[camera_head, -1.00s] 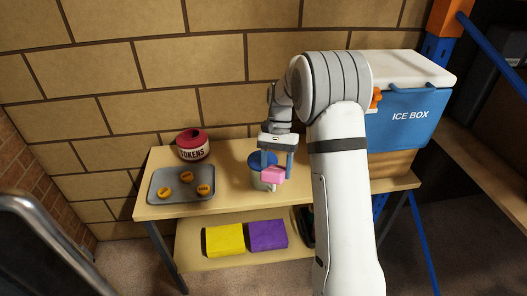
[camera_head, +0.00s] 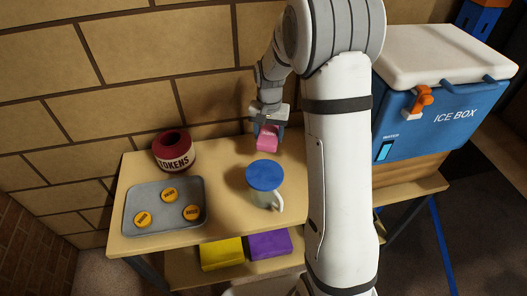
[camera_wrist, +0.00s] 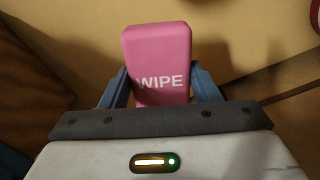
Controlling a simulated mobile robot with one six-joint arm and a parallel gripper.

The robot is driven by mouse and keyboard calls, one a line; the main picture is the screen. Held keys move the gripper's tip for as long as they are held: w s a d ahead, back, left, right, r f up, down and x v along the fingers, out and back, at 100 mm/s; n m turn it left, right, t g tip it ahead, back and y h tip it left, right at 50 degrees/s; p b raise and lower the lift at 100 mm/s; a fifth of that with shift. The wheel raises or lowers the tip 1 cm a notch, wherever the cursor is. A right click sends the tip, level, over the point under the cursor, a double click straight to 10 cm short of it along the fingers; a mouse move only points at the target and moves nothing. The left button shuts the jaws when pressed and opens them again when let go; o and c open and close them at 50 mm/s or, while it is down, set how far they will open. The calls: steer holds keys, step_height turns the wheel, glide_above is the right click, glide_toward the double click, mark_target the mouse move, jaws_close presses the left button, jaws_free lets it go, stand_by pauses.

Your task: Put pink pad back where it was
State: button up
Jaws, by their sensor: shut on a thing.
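The pink pad (camera_head: 267,138) is in my gripper (camera_head: 268,132), above the back part of the tabletop, behind the mug. In the wrist view the pad (camera_wrist: 158,62) stands out between the two blue-grey fingers of my gripper (camera_wrist: 162,88), with "WIPE" lettered on it in white. The fingers are shut on its sides. I cannot tell whether the pad touches the table.
A mug with a blue top (camera_head: 265,175) stands in front of my gripper. A red token pot (camera_head: 174,152) and a grey tray (camera_head: 190,222) with yellow tokens are at left. A blue ice box (camera_head: 440,115) is at right. Yellow (camera_head: 221,254) and purple (camera_head: 268,244) blocks lie on the lower shelf.

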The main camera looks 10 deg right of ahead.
mark_target(268, 134)
step_height(268, 134, down, 9)
steer(key=shift+a+r, duration=0.1)
steer(key=shift+r, duration=0.05)
steer(key=o, duration=0.9)
step_height(268, 134, up, 12)
steer(key=shift+s+r, duration=0.1)
steer(key=s+r+n, duration=0.1)
steer(key=s+r, duration=0.2)
steer(key=s, duration=0.5)
steer(key=s+r+n+t, duration=0.1)
steer(key=s+r+n, duration=0.1)
steer(key=s, duration=0.7)
steer(key=s+r+n+t, duration=0.1)
steer(key=s+r, duration=0.3)
steer(key=s, duration=0.4)
steer(key=shift+s+a+r+n, duration=0.2)
steer(key=shift+r+n, duration=0.1)
steer(key=shift+r, duration=0.05)
